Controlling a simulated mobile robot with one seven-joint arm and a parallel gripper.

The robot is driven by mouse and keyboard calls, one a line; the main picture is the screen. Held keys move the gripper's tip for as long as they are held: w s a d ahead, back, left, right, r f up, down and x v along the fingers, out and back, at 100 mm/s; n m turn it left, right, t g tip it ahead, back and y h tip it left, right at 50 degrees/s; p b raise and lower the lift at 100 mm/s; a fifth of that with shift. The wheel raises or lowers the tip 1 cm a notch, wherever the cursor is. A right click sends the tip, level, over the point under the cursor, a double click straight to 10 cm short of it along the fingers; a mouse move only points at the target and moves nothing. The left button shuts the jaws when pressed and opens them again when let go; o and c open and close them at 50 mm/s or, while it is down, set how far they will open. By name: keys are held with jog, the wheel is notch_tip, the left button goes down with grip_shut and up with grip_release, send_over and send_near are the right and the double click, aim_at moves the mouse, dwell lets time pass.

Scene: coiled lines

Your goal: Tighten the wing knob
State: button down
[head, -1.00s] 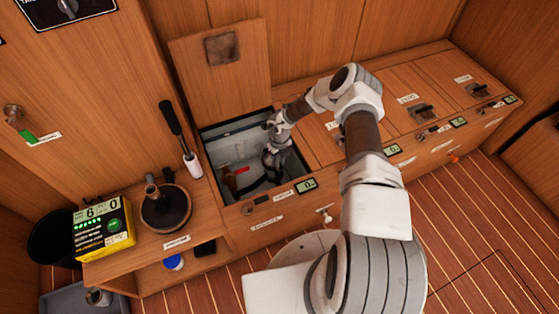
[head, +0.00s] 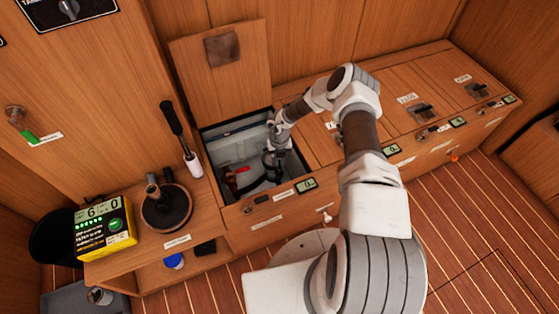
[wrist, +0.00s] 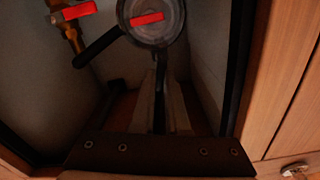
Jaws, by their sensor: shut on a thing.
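A round strainer with a clear lid (wrist: 172,26) stands in the open locker. A red bar (wrist: 147,18) lies across the lid's middle and looks like the wing knob. My gripper (wrist: 160,74) is below the lid in the wrist view, its pale fingers pointing toward the lid's near edge. They are shut on a dark narrow part, which is too dim to identify surely. In the picture the red bar lies beyond the fingertips. In the head view my gripper (head: 271,160) is down inside the locker, and my wrist hides part of the strainer.
A brass valve with a red handle (wrist: 75,11) is left of the strainer. A black bar (wrist: 100,47) slants beside it. The locker's wooden front edge (wrist: 270,85) is close on the right. The raised hatch lid (head: 222,70) stands behind the opening.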

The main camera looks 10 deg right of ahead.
jog(key=c, duration=0.9)
grip_release()
notch_tip(320, 180, up, 18)
jog(key=p, duration=0.5)
jog(key=shift+f+p, duration=0.25)
jog(key=shift+p, duration=0.1)
